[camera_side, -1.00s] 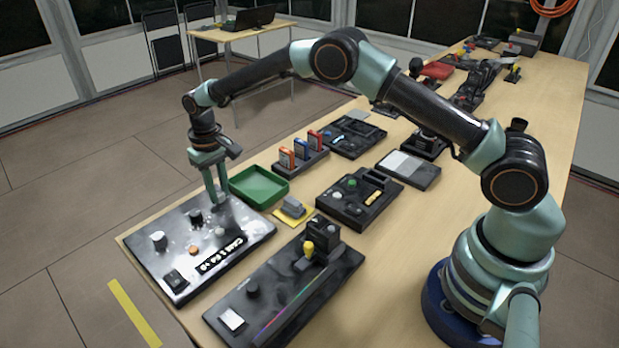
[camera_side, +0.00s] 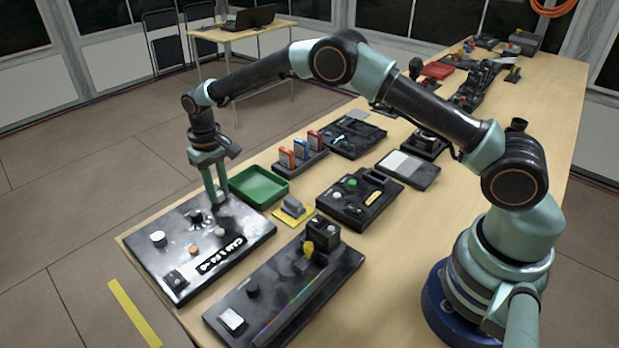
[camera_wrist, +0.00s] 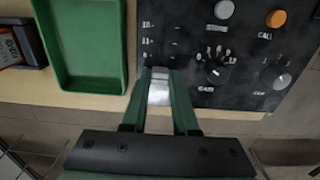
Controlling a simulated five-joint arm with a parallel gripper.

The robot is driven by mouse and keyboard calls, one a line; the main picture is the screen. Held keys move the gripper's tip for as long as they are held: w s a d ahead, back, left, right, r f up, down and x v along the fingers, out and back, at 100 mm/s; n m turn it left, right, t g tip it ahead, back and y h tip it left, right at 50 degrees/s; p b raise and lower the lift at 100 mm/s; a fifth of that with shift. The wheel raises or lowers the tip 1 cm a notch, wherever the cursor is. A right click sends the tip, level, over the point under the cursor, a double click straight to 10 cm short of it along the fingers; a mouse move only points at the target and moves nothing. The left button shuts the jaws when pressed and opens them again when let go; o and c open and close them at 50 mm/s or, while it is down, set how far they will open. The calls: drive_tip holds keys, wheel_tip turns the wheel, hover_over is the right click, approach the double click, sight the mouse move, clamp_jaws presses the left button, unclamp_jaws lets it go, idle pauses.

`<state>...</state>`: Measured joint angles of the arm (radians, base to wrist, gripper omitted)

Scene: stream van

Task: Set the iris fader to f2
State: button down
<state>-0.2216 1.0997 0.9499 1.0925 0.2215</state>
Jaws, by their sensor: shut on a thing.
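My gripper (camera_wrist: 158,82) is shut on a silver-white fader cap (camera_wrist: 159,95) at the edge of the black control panel (camera_wrist: 215,45). In the side view my gripper (camera_side: 217,198) reaches down to the panel (camera_side: 255,229) at its far right corner. In the wrist view, a column of small printed marks (camera_wrist: 146,41) runs beside the fader slot, above the cap. The top marks look like numbers. Marks level with the cap are hidden by my fingers, so I cannot tell which mark it sits at.
A dark knob with a numbered dial (camera_wrist: 216,73), a grey knob (camera_wrist: 276,78), a white button (camera_wrist: 223,9) and an orange button (camera_wrist: 276,18) share the panel. A green tray (camera_side: 258,186) stands close beside it. Another black panel (camera_side: 285,290) lies nearer the camera.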

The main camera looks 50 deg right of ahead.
drive_tip(key=shift+w+r, duration=0.1)
drive_tip(key=shift+w, duration=1)
drive_tip(key=c, duration=0.7)
unclamp_jaws()
drive_tip(key=shift+r, duration=0.1)
wheel_tip(320, 180, up, 12)
drive_tip(key=shift+f, duration=0.1)
